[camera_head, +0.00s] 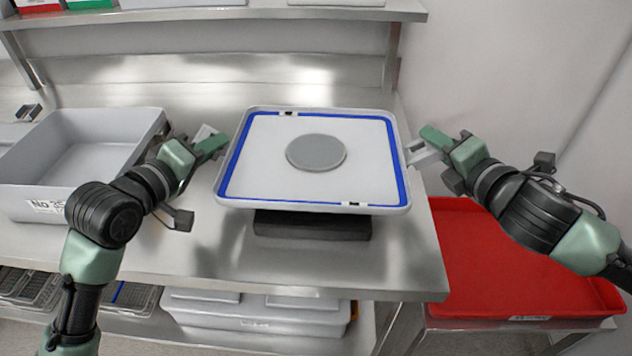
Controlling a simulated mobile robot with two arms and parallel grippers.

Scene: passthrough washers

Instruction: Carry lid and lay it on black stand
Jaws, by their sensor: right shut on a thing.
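The lid (270,180) is a white rectangular panel with a raised rim, a blue border strip and a grey disc in its middle. It is roughly level above the black stand (312,226), whose front shows below the lid's near edge. The rest of the stand is hidden, and I cannot tell whether lid and stand touch. My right gripper (418,150) is shut on the lid's right edge. My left gripper (218,146) is at the lid's left edge; its fingers are partly hidden, so I cannot tell whether it grips.
A grey bin (30,203) stands on the steel table (205,255) at left. A red tray (500,275) is at lower right. A shelf (250,14) with boxes runs along the back. Bare table lies in front of the stand. White containers (260,317) sit below.

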